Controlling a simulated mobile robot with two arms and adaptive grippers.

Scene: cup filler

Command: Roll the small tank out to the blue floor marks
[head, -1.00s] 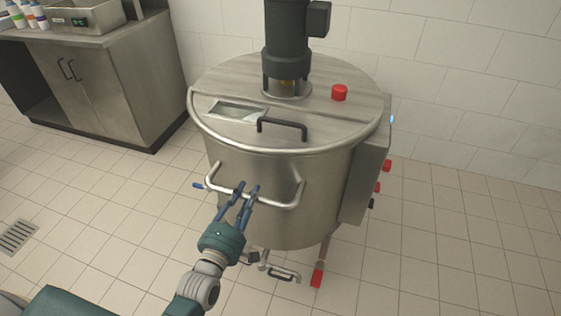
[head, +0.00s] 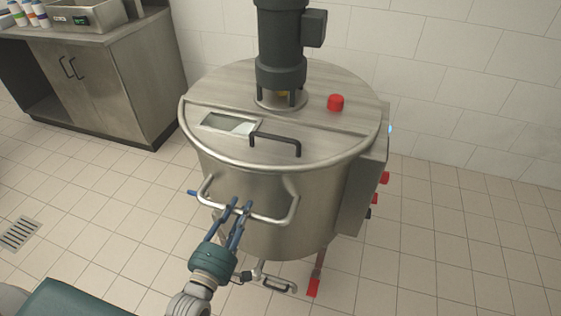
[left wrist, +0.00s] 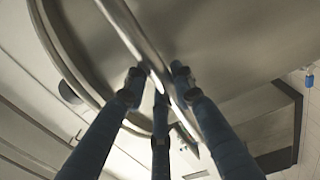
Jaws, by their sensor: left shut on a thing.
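The small tank (head: 262,187) is a round steel vessel with a flat lid, a dark motor on top and a bar handle (head: 275,220) on its front side. My left gripper (head: 238,205) is shut on that bar handle. In the left wrist view the gripper's blue fingers (left wrist: 158,80) close around the shiny bar (left wrist: 128,28), with the tank's wall (left wrist: 215,45) behind. My right gripper is not in view. The blue floor marks are not clearly in view.
A steel cabinet (head: 110,90) with bottles and a basin on top stands at the left. A floor drain (head: 19,233) lies at the lower left. A tiled wall (head: 470,80) stands behind the tank. The tiled floor is free at the right and left of the tank.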

